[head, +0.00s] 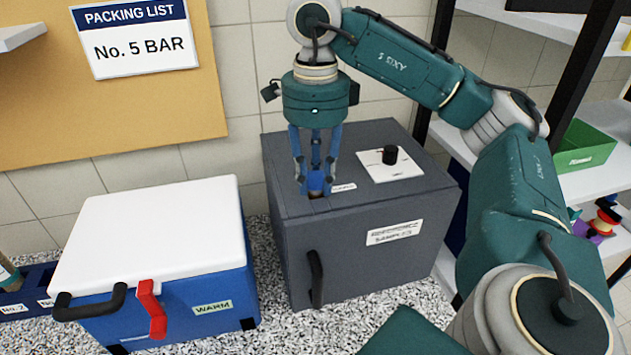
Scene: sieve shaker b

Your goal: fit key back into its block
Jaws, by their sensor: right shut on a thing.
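My right gripper (315,182) points straight down over the front left part of the top of a dark grey cabinet. Its blue fingers are shut on a small blue piece (317,184), which looks like the key. The piece is low, at or just above the cabinet top, beside a small white label (343,187). The fingers hide much of it, and I cannot tell whether it sits in anything. No block is clearly recognisable under it. My left gripper is not in view.
A blue cooler with a white lid (150,230) and red latch stands left. Right, shelves hold a green bin (585,148). A wall stands behind.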

